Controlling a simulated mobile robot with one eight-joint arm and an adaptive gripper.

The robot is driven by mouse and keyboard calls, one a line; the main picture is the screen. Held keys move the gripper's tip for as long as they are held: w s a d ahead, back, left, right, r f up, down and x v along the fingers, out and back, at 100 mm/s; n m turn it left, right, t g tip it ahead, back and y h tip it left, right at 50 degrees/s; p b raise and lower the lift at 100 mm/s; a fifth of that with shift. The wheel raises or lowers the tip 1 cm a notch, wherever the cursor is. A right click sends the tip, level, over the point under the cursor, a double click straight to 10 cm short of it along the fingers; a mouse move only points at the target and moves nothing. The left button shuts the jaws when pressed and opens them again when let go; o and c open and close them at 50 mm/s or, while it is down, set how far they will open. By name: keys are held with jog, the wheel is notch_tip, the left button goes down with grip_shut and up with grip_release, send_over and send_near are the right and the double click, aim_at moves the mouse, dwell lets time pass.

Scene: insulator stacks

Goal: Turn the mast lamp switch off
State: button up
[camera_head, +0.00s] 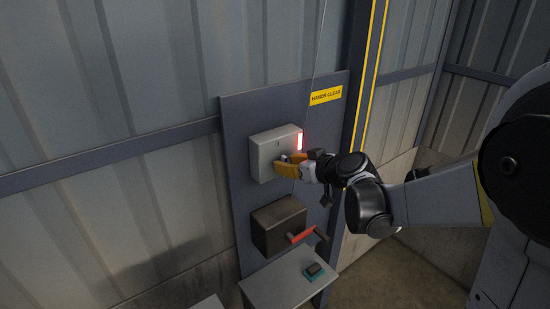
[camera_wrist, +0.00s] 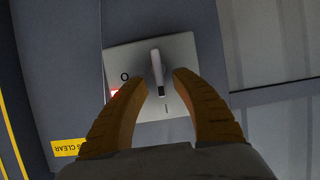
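The switch is a light grey box (camera_head: 270,150) on a dark panel, with a red light glowing at its right edge. In the wrist view its plate (camera_wrist: 128,57) carries an O mark at left and an I mark below. A pale lever (camera_wrist: 156,66) stands out from the plate. My gripper (camera_head: 283,163) is at the lower front of the box. In the wrist view its yellow fingers (camera_wrist: 161,82) are apart, one on each side of the lever's lower end. A gap shows on the right; contact on the left cannot be told.
Below the switch is a dark box (camera_head: 279,225) with a red handle (camera_head: 302,235). A yellow HANDS CLEAR sign (camera_head: 326,95) is above right. A corrugated wall lies behind.

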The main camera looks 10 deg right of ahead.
jog(key=shift+x, duration=0.75)
grip_shut()
jog(key=shift+r, duration=0.1)
